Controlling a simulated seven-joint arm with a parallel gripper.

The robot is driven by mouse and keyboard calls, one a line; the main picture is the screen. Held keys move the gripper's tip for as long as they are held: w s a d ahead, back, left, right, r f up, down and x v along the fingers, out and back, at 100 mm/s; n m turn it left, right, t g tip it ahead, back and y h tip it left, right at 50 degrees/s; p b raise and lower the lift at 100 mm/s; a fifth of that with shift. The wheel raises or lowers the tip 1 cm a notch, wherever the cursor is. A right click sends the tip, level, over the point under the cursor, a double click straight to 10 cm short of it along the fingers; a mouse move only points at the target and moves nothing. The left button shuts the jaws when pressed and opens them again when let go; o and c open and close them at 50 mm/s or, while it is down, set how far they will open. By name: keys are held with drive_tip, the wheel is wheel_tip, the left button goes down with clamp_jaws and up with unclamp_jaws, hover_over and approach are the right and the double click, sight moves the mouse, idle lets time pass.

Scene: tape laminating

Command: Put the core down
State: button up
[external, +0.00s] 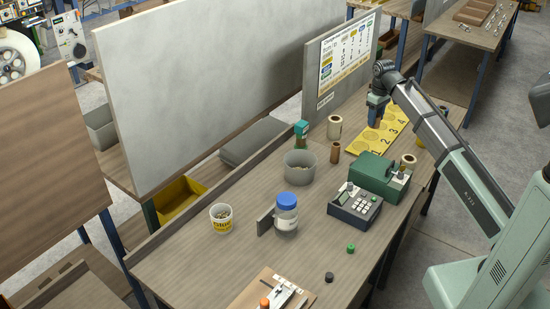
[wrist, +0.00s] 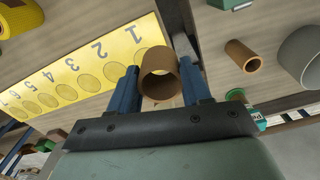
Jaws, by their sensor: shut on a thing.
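My gripper (external: 377,108) is shut on a brown cardboard core (wrist: 158,76), one blue finger on each side of it. In the wrist view the core's open end faces the camera, and its hollow inside shows. The held core is over or beside the yellow board (wrist: 75,72) with its row of numbered circles, near the end marked 1 and 2 in the wrist view. I cannot tell whether the core touches the board. In the external view the yellow board (external: 366,142) lies below my gripper. The circles that show look empty.
A second brown core (external: 335,152) stands on the bench; it also shows in the wrist view (wrist: 243,56). An upright panel (external: 338,65) borders the bench.

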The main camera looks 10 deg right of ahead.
drive_tip(key=s+a+n, duration=0.2)
drive_tip(key=s+a, duration=0.1)
drive_tip(key=a, duration=1.1)
drive_tip(key=s+a+n, duration=0.2)
drive_tip(key=s+a, duration=0.2)
drive_tip(key=a, duration=1)
drive_tip(key=s+a+n, duration=0.2)
drive_tip(key=s+a, duration=0.1)
drive_tip(key=a, duration=1.2)
drive_tip(key=s+a+f+n, duration=0.2)
drive_tip(key=s+a+n, duration=0.1)
drive_tip(key=s+a, duration=1.2)
drive_tip(key=s+a+f+n, duration=0.2)
drive_tip(key=s+a, duration=1.3)
drive_tip(key=s, duration=0.1)
drive_tip(key=f, duration=0.8)
drive_tip(key=shift+w+d+f, duration=0.2)
drive_tip(key=shift+w+f, duration=0.05)
drive_tip(key=shift+f, duration=0.05)
drive_tip(key=shift+f, duration=0.15)
drive_tip(key=o, duration=1)
wheel_tip(320, 180, up, 12)
drive_tip(key=shift+r, duration=0.2)
